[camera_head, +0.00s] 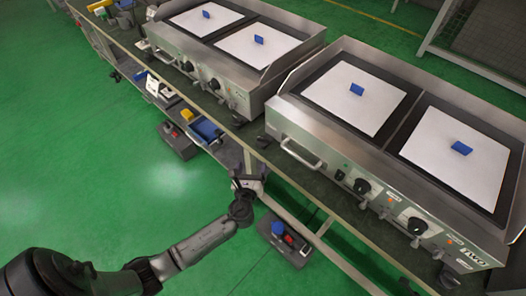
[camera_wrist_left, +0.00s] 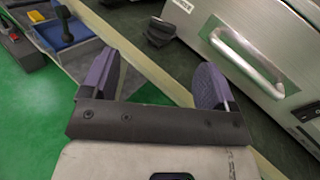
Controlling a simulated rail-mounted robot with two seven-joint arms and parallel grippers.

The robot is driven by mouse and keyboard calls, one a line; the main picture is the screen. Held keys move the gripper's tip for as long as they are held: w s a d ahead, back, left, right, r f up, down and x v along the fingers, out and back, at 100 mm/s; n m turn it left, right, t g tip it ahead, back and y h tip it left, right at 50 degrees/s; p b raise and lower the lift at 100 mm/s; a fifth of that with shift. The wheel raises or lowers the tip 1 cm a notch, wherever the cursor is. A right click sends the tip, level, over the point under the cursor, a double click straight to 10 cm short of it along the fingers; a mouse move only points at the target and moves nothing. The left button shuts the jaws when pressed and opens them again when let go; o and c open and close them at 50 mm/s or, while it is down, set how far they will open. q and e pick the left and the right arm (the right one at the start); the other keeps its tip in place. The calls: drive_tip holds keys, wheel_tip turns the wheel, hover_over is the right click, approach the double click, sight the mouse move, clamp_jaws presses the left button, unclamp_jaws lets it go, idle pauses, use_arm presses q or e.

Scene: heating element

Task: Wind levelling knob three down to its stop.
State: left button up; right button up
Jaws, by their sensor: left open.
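Two steel heating units stand on the bench, a left one (camera_head: 230,50) and a right one (camera_head: 385,130). Black levelling knobs show low at their front corners: one under the left unit (camera_head: 240,119), one at the right unit's left corner (camera_head: 266,140) and one at its right corner (camera_head: 448,276). I cannot tell which is number three. My left gripper (camera_head: 249,181) is open and empty at the bench's front edge, below the right unit's left end. In the left wrist view its fingers (camera_wrist_left: 155,82) are apart, and a black knob (camera_wrist_left: 160,32) lies beyond them, untouched. My right gripper is not in view.
A drawer handle (camera_head: 300,153) juts from the right unit's front; it also shows in the left wrist view (camera_wrist_left: 247,55). Blue trays (camera_head: 206,129) sit on the lower shelf. A control box (camera_head: 285,243) lies below the bench. The green floor (camera_head: 100,150) in front is clear.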

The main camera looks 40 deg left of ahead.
sight(263, 139)
use_arm(q)
drive_tip(key=w+a+f+m+b, duration=0.1)
drive_tip(key=w+a+b, duration=0.1)
drive_tip(key=w, duration=0.2)
drive_tip(key=w+a+f+m+b, duration=0.1)
drive_tip(key=w+b, duration=0.1)
drive_tip(key=w, duration=0.2)
drive_tip(key=w+a+f+b, duration=0.1)
drive_tip(key=w+a+b, duration=0.1)
drive_tip(key=w, duration=0.2)
drive_tip(key=shift+w+a+f+m+t+h, duration=0.1)
drive_tip(key=shift+w+a+m+t+h, duration=0.2)
drive_tip(key=shift+m+t, duration=0.1)
drive_tip(key=shift+w+a+b, duration=0.35)
drive_tip(key=shift+w+b, duration=0.05)
drive_tip(key=shift+w, duration=0.25)
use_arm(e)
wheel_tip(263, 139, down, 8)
use_arm(q)
drive_tip(key=c, duration=0.9)
drive_tip(key=n+g+y, duration=0.1)
drive_tip(key=n+y, duration=0.1)
drive_tip(key=shift+w+d+g+y, duration=0.1)
drive_tip(key=shift+g+y, duration=0.2)
drive_tip(key=shift+n+g+y, duration=0.5)
drive_tip(key=shift+y, duration=0.1)
drive_tip(key=shift+c, duration=0.2)
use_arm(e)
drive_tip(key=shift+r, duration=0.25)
